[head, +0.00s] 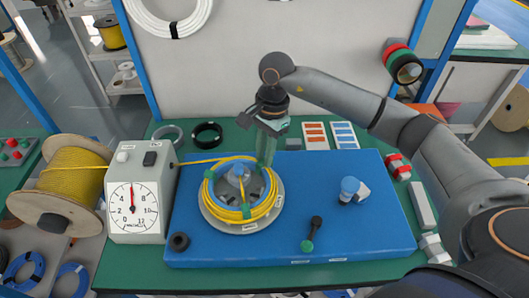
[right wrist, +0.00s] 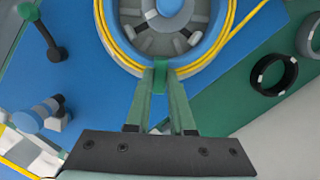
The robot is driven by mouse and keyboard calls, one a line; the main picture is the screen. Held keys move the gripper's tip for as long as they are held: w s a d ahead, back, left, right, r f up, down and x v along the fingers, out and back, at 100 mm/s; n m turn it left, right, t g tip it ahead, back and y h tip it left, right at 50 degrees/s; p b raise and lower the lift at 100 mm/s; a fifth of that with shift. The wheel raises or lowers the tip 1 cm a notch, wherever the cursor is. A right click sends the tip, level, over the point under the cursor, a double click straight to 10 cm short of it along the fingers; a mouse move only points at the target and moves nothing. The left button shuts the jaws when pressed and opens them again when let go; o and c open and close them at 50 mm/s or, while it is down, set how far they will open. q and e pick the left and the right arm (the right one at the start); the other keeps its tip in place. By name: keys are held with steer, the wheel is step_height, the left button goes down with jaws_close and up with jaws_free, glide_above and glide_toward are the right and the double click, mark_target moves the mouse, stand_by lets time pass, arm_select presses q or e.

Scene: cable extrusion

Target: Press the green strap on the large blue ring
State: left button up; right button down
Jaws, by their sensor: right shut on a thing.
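The large blue ring (right wrist: 112,35) is wound with yellow cable (head: 222,214) and sits on a round grey plate on the blue board. Small green straps show on the coil, one at its front (head: 246,212). My right gripper (head: 266,164) reaches down at the far right edge of the ring. In the right wrist view its fingers (right wrist: 160,80) close together on a green strap (right wrist: 160,70) at the coil's edge. How far the strap wraps round the cable is hidden by the fingertips. My left gripper is not in view.
A meter box with a dial (head: 133,212) and a yellow cable spool (head: 66,182) stand at left. The cable runs from the box to the ring. A blue-capped part (head: 349,188) and a black-handled tool (head: 312,234) lie on the board (head: 375,230). Black and grey rings lie behind.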

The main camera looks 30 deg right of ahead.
steer(key=shift+s+f+b, duration=0.1)
steer(key=shift+f+b, duration=0.3)
stand_by(1.1)
steer(key=c, duration=0.7)
jaws_free()
steer(key=shift+r, duration=0.15)
steer(key=shift+r+p, duration=2.4)
steer(key=shift+r, duration=1.6)
